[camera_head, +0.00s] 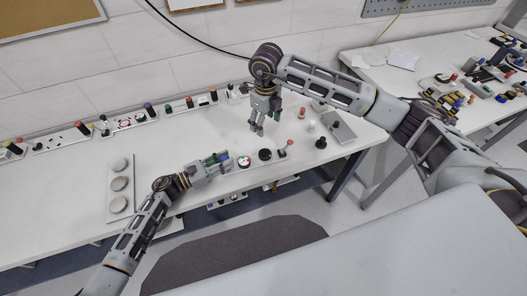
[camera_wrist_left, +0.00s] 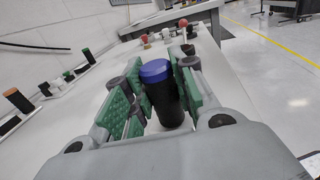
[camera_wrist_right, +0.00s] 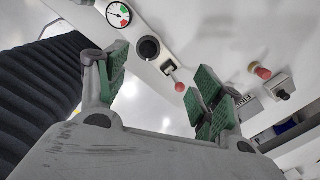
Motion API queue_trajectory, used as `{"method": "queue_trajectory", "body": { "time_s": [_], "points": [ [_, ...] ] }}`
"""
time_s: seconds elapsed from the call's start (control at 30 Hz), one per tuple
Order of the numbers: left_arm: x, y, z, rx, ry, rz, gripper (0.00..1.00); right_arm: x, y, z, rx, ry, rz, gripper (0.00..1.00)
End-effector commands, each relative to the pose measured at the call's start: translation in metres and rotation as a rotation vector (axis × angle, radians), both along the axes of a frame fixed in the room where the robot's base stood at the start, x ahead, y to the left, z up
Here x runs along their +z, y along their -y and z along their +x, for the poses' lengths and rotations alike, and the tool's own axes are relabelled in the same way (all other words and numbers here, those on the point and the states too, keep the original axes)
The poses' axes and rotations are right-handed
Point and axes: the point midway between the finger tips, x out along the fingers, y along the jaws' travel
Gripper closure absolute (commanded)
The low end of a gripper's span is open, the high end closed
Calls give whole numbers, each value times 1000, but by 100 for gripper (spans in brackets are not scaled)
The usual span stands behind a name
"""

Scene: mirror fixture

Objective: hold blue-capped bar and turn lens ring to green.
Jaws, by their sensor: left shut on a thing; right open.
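The blue-capped bar is a black upright cylinder with a blue top (camera_wrist_left: 157,72), between the green-padded fingers of my left gripper (camera_wrist_left: 160,100) in the left wrist view. My left gripper (camera_head: 222,160) is shut on it, low over the bench front. A white dial with red and green marks (camera_head: 244,161) lies just right of that gripper; it also shows in the right wrist view (camera_wrist_right: 118,14). A black round ring (camera_head: 265,154), possibly the lens ring, sits beside the dial and also shows in the right wrist view (camera_wrist_right: 148,48). My right gripper (camera_head: 257,129) is open and empty, pointing down above the bench behind the ring.
A red-ball lever (camera_head: 283,150) stands right of the ring. A black knob (camera_head: 321,143), a red button (camera_head: 302,112) and a grey box (camera_head: 338,127) lie further right. Coloured-capped pieces line the back. A tray with three grey discs (camera_head: 119,187) is at left.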

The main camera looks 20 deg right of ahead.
Motion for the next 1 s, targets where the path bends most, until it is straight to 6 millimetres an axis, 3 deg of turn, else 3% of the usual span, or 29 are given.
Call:
{"method": "queue_trajectory", "body": {
  "time_s": [0.27,1.0],
  "points": [
    [0,0,0,-1,-1,1,100,5,14,2,30,6,-62,33],
    [0,0,0,0,-1,0,100,-24,4,-17,644,-71,-43,33]
  ]
}}
